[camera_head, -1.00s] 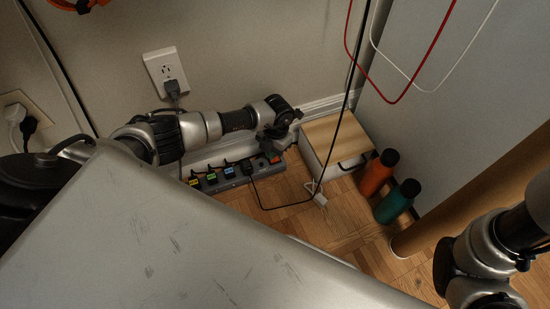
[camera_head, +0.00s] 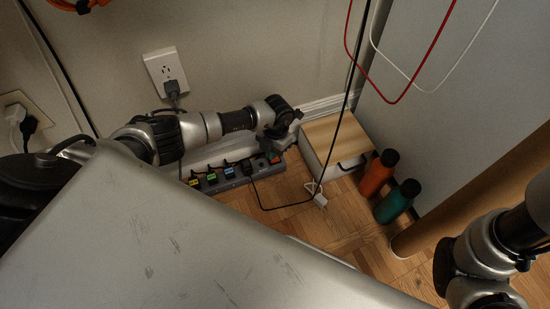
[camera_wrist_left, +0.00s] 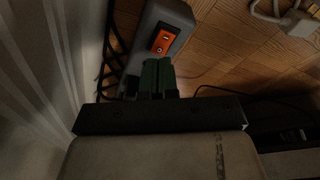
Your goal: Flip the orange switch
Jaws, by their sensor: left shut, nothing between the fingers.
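The orange switch (camera_wrist_left: 163,41) sits at the end of a grey power strip (camera_wrist_left: 176,12) in the left wrist view. It also shows in the head view (camera_head: 275,159), partly covered by my gripper. My left gripper (camera_wrist_left: 158,64) is shut and empty, with its dark green fingertips together just short of the switch's near end. In the head view my left gripper (camera_head: 274,147) hangs over that end of the strip. Whether the tips touch the switch, I cannot tell. My right arm shows at the lower right of the head view, but its gripper does not.
Plugs with yellow, green and blue labels (camera_head: 211,178) fill the strip. A wood-topped white box (camera_head: 334,137), an orange bottle (camera_head: 377,173) and a teal bottle (camera_head: 398,201) stand to the right. A black cable (camera_head: 345,105) hangs nearby. The desk top (camera_head: 180,250) covers the foreground.

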